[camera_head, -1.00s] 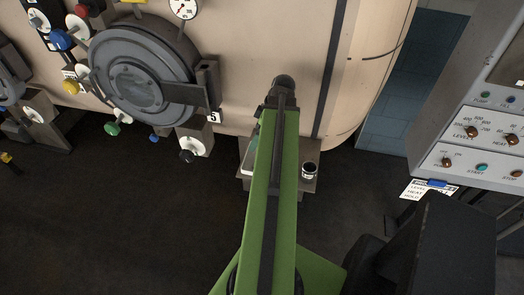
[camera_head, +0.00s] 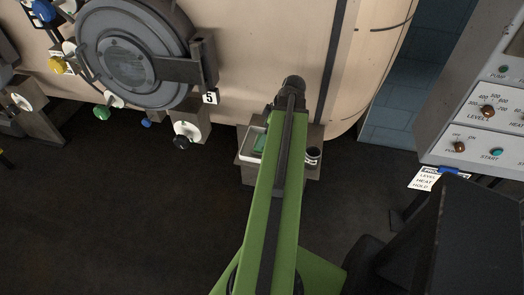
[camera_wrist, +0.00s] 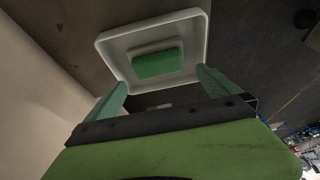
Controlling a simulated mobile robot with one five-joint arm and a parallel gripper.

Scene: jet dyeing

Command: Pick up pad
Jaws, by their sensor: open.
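The pad is a green block with a pale underside or edge (camera_wrist: 157,64), lying in a shallow white tray (camera_wrist: 110,56) in the wrist view. In the head view the pad (camera_head: 259,143) and the tray (camera_head: 246,157) show only partly, left of my green arm, which hides the rest. My gripper (camera_wrist: 161,77) is open, with one green finger on each side of the lower picture. The pad lies beyond and between the fingertips, and nothing is held. The gap between fingertips and pad is hard to judge. My gripper is hidden in the head view.
The tray stands on a small grey stand (camera_head: 250,175) against the large beige vessel (camera_head: 255,60). A dark cup (camera_head: 313,154) stands on its right side. Valves, including a black-knobbed one (camera_head: 182,141), are to the left. A control panel (camera_head: 480,125) is at right. Dark floor lies open at left.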

